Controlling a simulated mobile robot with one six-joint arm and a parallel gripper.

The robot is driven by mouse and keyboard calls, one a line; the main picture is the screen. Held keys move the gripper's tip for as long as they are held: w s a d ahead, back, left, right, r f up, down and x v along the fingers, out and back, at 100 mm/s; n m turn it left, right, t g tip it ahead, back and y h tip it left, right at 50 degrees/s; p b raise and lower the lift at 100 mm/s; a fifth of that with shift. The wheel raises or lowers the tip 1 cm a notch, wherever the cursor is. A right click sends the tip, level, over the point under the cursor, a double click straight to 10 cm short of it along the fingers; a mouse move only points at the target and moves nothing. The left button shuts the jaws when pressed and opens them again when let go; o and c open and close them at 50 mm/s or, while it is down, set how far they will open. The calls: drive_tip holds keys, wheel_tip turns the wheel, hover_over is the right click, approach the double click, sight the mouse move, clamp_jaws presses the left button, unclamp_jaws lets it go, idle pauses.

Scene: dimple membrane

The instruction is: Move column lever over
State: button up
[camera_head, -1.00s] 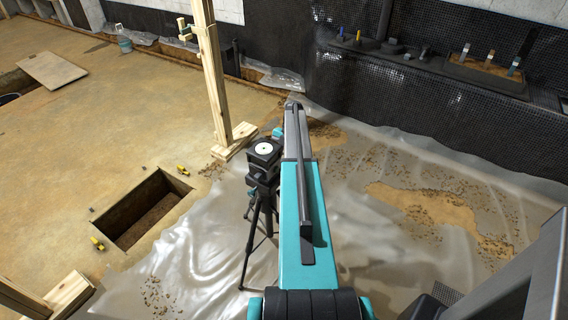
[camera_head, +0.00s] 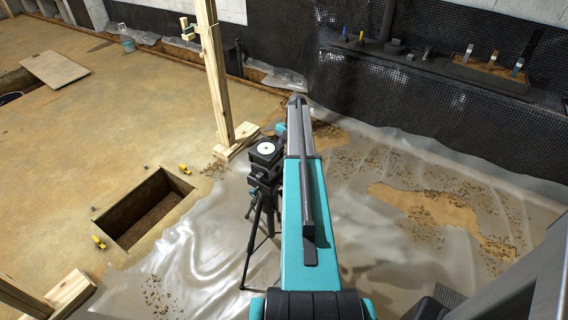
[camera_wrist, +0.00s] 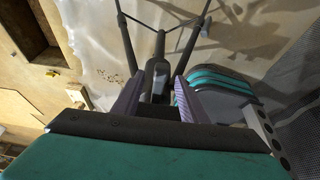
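A black tripod (camera_head: 258,215) stands on the plastic sheet, with a boxy black head and a white disc on top. In the wrist view its dark centre column (camera_wrist: 160,45) and spread legs show ahead of my gripper. A dark lever-like part with a greyish face (camera_wrist: 159,70) sits low on the column, between the fingers in the picture; I cannot tell whether it is the column lever. My gripper (camera_wrist: 159,82) is open, its two purplish fingers apart on either side of that part. I see no clear contact. In the head view my arm hides the gripper.
A rectangular floor pit (camera_head: 146,207) lies left of the tripod, with small yellow tools at its edge. A wooden post (camera_head: 216,80) on a foot stands behind it. A dark ledge (camera_head: 440,68) with tools runs along the back wall. The plastic sheet (camera_head: 370,260) is rumpled.

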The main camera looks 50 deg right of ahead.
drive_tip(key=b+v, duration=0.1)
drive_tip(key=v, duration=1)
drive_tip(key=shift+r+b, duration=0.4)
